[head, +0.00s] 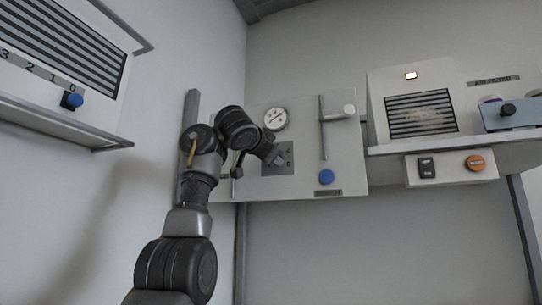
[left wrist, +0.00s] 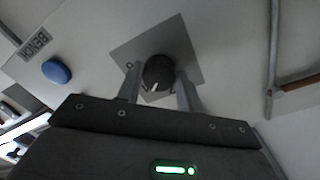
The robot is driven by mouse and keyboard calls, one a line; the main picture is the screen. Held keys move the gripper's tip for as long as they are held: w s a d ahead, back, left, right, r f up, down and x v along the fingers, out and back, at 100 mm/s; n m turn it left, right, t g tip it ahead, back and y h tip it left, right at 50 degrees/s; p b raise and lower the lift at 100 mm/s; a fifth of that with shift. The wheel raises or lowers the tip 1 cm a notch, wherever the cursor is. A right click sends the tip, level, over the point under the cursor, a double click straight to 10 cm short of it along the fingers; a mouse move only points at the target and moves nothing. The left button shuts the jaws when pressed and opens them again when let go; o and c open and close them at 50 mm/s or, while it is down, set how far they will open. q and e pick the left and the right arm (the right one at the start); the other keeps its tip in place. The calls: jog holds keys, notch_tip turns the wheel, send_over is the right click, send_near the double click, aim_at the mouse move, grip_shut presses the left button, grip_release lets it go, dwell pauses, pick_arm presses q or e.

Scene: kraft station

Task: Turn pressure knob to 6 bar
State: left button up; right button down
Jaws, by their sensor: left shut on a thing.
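The pressure knob is a dark round knob with a white pointer mark (left wrist: 158,73), on a grey square plate (left wrist: 190,45) in the left wrist view. My left gripper (left wrist: 158,88) has a finger on each side of the knob and is shut on it. In the head view my left gripper (head: 274,158) is at the grey plate (head: 284,170), and my arm hides the knob there. My right gripper is not in view.
The panel (head: 348,180) also carries a blue button (head: 326,177) and a lever with a white end (head: 347,111). A vented box (head: 422,112) stands on a shelf at right, above a switch box with an orange button (head: 475,163). Another vented unit with a blue knob (head: 72,100) is at left.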

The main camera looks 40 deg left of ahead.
pick_arm(q)
jog(key=shift+r+m+y+p, duration=0.2)
jog(key=shift+m+p, duration=0.6)
jog(key=shift+m, duration=2.4)
jog(key=shift+m+y+p, duration=0.3)
jog(key=shift+m+p, duration=0.5)
jog(key=shift+m, duration=2.4)
jog(key=o, duration=1)
